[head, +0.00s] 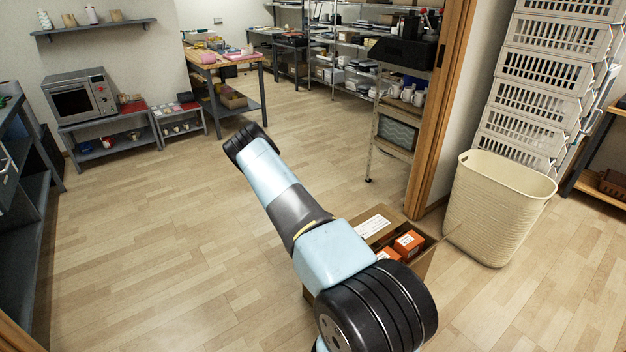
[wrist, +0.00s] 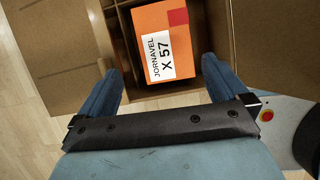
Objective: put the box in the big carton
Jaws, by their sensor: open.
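An open brown carton (head: 428,262) stands on the floor beside my arm, partly hidden by it. An orange box (head: 408,243) sits inside it, and part of a second orange one (head: 388,254) shows next to it. In the wrist view the carton (wrist: 60,82) has its flaps spread and a divided inside. An orange box (wrist: 165,40) with a white label reading "JORNAVEL X 57" lies in it. My gripper (wrist: 162,70) is open above the carton, its blue fingers to either side of this box's near end. The fingers do not visibly touch it. The head view does not show my gripper.
A cream basket (head: 500,208) stands right of the carton, by a tall stack of white crates (head: 540,85). A wooden door post (head: 440,110) and a metal shelf (head: 397,140) stand behind. The floor (head: 170,240) to the left is clear.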

